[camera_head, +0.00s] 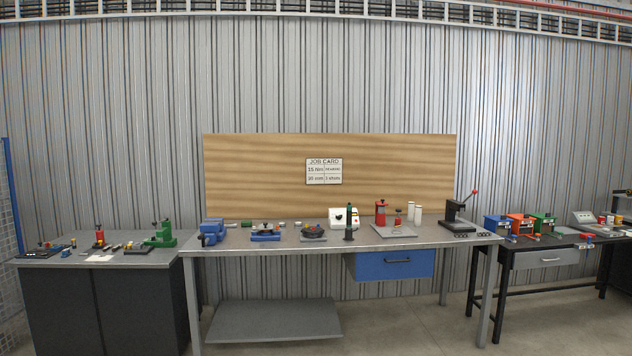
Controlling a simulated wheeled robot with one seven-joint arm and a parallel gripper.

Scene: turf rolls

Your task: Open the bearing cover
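I cannot tell for sure which thing is the bearing cover; everything on the benches is small and far off. On the middle workbench (350,241), a low blue fixture (265,233) with a pale part stands left of centre. A round black part (313,231) lies on a flat base to its right. On the left cabinet (60,262), a green fixture (160,236) stands at the right end. My gripper is not in view.
A blue vise (212,230), white box (343,217), red device (381,213) and black lever press (458,217) stand on the middle workbench. A right bench (590,240) holds blue, red and green bins. Open concrete floor (410,325) lies in front.

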